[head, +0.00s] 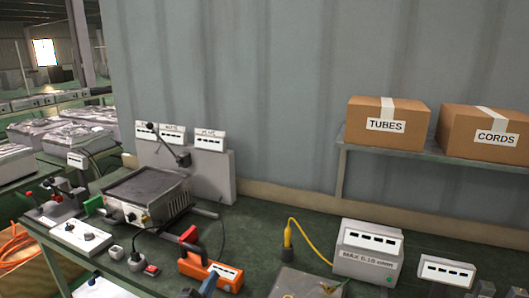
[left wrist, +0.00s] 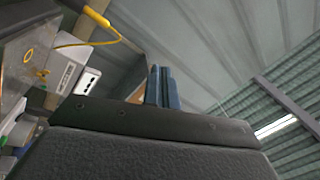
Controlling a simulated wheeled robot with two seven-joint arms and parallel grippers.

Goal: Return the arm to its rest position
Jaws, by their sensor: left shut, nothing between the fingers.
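My left gripper (left wrist: 161,72) shows in the left wrist view as two blue-grey fingers, pressed together with nothing between them. They point up, away from the dark wrist housing, and touch nothing that I can see. My right gripper is in neither view. On the green bench (head: 262,220) stands a grey heating unit (head: 150,190) with a dark flat top.
An orange tool (head: 210,272), a white box marked "MAX 0.10 ohm" (head: 367,268) and a yellow cable (head: 312,240) stand on the bench. A shelf holds TUBES (head: 370,140) and CORDS (head: 480,150) boxes. The middle of the bench's back is clear.

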